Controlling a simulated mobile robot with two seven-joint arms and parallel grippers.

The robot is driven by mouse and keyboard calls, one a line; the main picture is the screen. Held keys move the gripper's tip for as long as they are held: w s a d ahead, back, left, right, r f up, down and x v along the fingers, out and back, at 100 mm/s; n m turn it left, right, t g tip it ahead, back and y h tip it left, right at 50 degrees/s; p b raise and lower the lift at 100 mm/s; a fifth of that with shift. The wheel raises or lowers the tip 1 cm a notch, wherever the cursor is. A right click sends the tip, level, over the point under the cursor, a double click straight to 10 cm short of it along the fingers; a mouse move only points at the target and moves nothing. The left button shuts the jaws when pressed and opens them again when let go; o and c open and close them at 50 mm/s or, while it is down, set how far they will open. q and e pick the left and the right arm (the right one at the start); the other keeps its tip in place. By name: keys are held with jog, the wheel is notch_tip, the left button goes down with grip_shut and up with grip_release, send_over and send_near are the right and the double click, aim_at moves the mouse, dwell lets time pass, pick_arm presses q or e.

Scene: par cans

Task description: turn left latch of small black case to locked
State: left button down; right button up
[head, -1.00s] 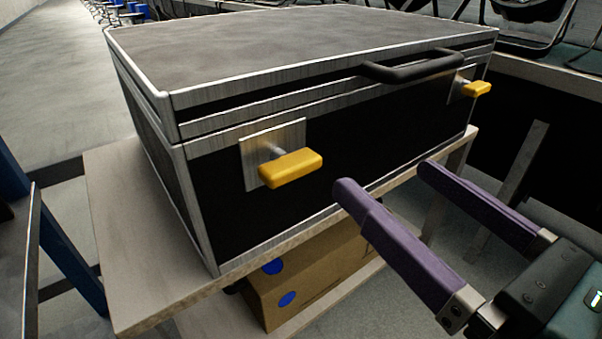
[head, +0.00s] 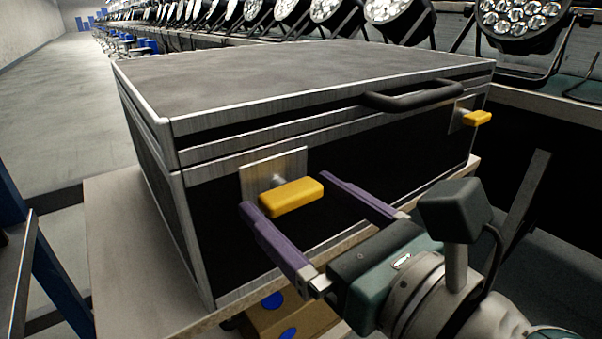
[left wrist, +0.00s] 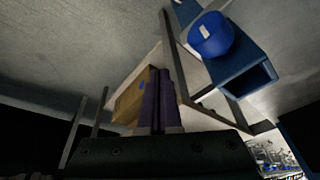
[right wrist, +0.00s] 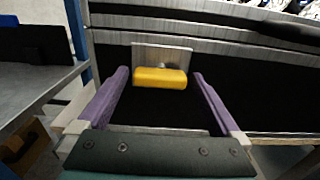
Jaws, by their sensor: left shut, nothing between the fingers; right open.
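The small black case (head: 340,190) with silver edges sits on a shelf in the head view. Its left latch (head: 291,197) is a yellow handle on a silver plate and lies roughly level; the right wrist view shows it too (right wrist: 160,78). The right latch (head: 477,118) is a similar yellow handle. My right gripper (head: 284,193) is open, its purple fingers pointing at the case front on either side of the left latch, slightly below it and apart from it. In the right wrist view the handle lies between and beyond the fingertips. My left gripper (left wrist: 157,72) is shut and empty, away from the case.
The pale wooden shelf (head: 120,240) carries the case, with a cardboard box (head: 290,318) below it. A black carry handle (head: 412,95) sticks out from the case front. Stage lights (head: 400,15) stand in a row behind. A blue frame (head: 65,260) stands at left.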

jog(key=c, duration=1.2)
